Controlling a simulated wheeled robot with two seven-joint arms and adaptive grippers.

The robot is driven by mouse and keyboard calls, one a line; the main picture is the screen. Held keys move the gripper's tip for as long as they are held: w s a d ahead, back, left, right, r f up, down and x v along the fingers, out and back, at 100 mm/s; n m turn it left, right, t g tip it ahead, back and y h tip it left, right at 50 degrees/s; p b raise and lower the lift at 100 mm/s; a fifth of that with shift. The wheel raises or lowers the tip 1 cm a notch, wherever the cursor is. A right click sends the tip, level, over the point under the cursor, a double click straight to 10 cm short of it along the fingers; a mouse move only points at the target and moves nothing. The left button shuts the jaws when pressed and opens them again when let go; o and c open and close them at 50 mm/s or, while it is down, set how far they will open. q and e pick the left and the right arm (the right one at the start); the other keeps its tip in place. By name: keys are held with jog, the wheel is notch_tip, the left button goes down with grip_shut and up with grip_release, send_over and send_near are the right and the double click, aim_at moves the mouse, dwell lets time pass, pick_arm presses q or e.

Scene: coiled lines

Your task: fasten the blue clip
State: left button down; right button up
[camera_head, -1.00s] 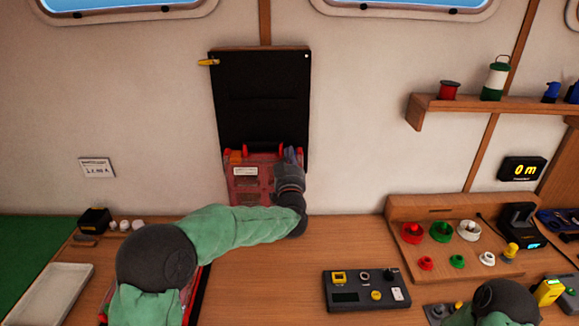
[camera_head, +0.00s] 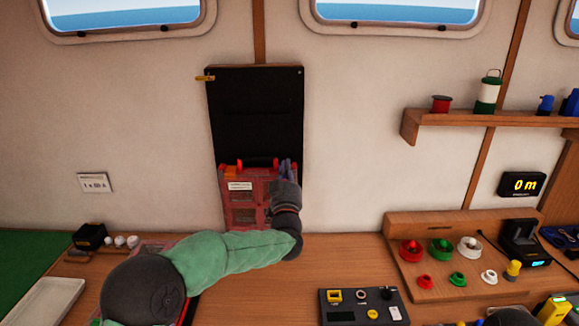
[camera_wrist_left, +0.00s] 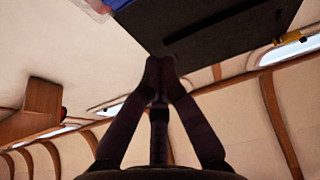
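A black panel (camera_head: 255,110) hangs on the wall, with a clear red case (camera_head: 240,210) against its lower part. Two red latches show along the case's top edge. My left gripper (camera_head: 286,165) is at the case's upper right corner; it hides that corner. In the left wrist view my left fingers (camera_wrist_left: 160,65) meet at their tips, with nothing visible between them. That view also shows a blue piece (camera_wrist_left: 118,4) at the top edge, cut off by the frame; I cannot tell if it is the clip.
A yellow piece (camera_head: 205,78) sticks out at the panel's upper left. A wooden shelf (camera_head: 490,118) holds a red spool, a lantern and blue items. A wooden rack (camera_head: 430,222) and a dark control box (camera_head: 362,306) stand on the bench at right.

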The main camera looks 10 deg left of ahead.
pick_arm(q)
jog(key=s+f, duration=0.5)
jog(key=shift+s, duration=0.25)
jog(key=shift+d, duration=0.1)
jog(key=shift+f, duration=0.15)
